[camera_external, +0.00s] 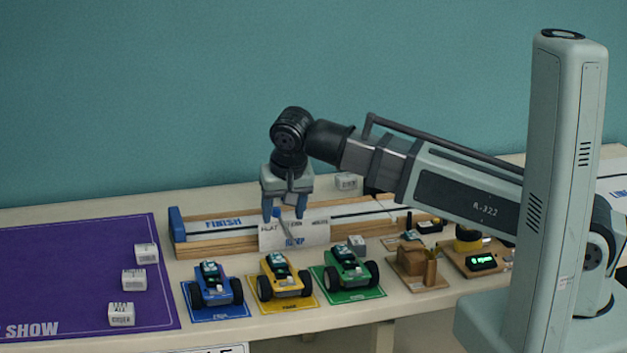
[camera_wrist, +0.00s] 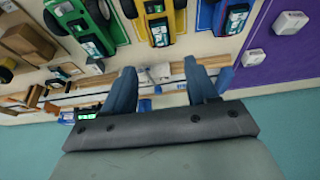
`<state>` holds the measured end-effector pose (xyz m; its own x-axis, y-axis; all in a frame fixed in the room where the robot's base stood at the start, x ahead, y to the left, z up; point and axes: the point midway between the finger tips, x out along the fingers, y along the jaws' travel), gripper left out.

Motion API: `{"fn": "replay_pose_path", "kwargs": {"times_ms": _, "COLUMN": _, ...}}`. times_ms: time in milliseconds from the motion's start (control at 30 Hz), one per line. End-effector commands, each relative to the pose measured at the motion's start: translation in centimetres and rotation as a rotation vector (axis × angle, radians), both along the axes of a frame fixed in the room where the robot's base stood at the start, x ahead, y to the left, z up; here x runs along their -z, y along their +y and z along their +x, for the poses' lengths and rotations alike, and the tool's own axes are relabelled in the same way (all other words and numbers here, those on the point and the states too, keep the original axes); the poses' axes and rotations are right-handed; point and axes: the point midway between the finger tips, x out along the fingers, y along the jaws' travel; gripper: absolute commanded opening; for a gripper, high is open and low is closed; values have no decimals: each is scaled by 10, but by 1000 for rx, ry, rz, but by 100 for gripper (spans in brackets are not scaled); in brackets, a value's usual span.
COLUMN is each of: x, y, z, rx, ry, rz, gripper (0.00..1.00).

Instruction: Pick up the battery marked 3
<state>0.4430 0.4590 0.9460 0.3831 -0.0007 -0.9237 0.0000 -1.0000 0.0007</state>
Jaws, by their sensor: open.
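I cannot make out a number 3 on anything, so I cannot tell which thing is the battery marked 3. Three toy cars, blue (camera_external: 215,287), yellow (camera_external: 283,279) and green (camera_external: 346,270), each carry a dark and pale labelled pack on top. The packs also show in the wrist view on the green car (camera_wrist: 88,32), yellow car (camera_wrist: 158,28) and blue car (camera_wrist: 234,18), markings unreadable. My gripper (camera_external: 284,213) is open, pointing down above the track behind the cars. In the wrist view its fingers (camera_wrist: 162,88) are apart with nothing gripped between them.
A wooden track (camera_external: 200,246) with a FINISH sign runs behind the cars, with a white paper sign (camera_external: 292,236) by my gripper. White blocks (camera_external: 134,280) sit on the purple mat (camera_external: 70,265) at left. Gadgets on wooden boards (camera_external: 415,262) stand right of the cars.

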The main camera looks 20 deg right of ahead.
Motion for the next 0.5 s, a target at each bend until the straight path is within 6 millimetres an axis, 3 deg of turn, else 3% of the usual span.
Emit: {"fn": "replay_pose_path", "kwargs": {"times_ms": 500, "x": 59, "y": 0, "z": 26, "rx": 0, "ry": 1, "rz": -1, "gripper": 58}}
